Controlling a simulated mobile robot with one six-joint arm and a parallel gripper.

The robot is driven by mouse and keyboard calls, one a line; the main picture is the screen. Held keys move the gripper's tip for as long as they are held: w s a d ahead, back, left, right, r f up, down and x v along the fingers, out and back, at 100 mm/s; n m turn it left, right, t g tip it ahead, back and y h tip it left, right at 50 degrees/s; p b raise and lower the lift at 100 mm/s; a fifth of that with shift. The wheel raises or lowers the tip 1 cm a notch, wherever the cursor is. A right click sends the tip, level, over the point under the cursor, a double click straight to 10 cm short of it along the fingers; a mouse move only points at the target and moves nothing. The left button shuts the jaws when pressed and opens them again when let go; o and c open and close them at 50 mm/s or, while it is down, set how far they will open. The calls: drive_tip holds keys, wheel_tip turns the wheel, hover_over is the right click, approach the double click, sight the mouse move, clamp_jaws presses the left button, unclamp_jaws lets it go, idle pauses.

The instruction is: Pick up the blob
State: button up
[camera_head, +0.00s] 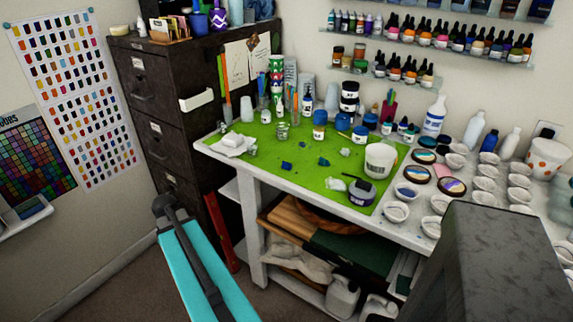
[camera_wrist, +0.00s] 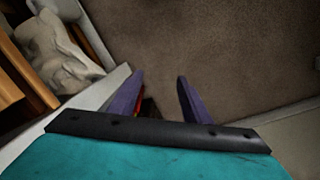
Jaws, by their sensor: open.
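Several small blobs lie on the green mat (camera_head: 310,178) on the white table. A dark blue blob (camera_head: 286,165) is near the front edge. I cannot tell which one the task means. In the wrist view, my gripper (camera_wrist: 160,76) has its two purple fingers apart, with nothing held between them. It points down toward the floor beside the table, away from the blobs. No blob shows in the wrist view.
A white cup (camera_head: 380,160) and a dark jar (camera_head: 361,193) stand at the mat's right. Bottles and jars crowd its back; small white cups (camera_head: 397,212) fill the right. A dark filing cabinet (camera_head: 150,100) stands left. Brown carpet (camera_wrist: 220,50) lies below my gripper.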

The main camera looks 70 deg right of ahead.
drive_tip(key=s+d+r+m+t+h+p, duration=0.15)
drive_tip(key=s+d+r, duration=0.25)
drive_tip(key=d+r, duration=0.5)
drive_tip(key=s+d+r+m+g+h, duration=0.1)
drive_tip(key=s+d+r+m, duration=0.25)
drive_tip(key=d+r, duration=0.6)
drive_tip(key=s+d+r+m, duration=0.1)
drive_tip(key=s+d+r, duration=0.2)
drive_tip(key=s+r, duration=0.2)
drive_tip(key=s+d+r+m+h+p, duration=0.1)
drive_tip(key=s+d+r, duration=0.2)
drive_tip(key=r, duration=0.4)
drive_tip(key=s+d+r+m, duration=0.2)
drive_tip(key=s+d+r, duration=0.1)
drive_tip(key=s+r, duration=0.3)
drive_tip(key=shift+s+r+p, duration=0.25)
drive_tip(key=shift+s+p, duration=0.05)
drive_tip(key=shift+p, duration=0.05)
drive_tip(key=shift+f, duration=0.1)
drive_tip(key=p, duration=0.1)
hover_over(285, 167)
drive_tip(key=a, duration=0.2)
drive_tip(key=shift+h, duration=0.25)
drive_tip(key=shift+s+d+f, duration=0.1)
drive_tip(key=shift+f, duration=3.8)
drive_tip(key=shift+f, duration=0.1)
drive_tip(key=shift+p+x, duration=1.05)
drive_tip(key=shift+x, duration=1.4)
drive_tip(key=shift+c, duration=0.2)
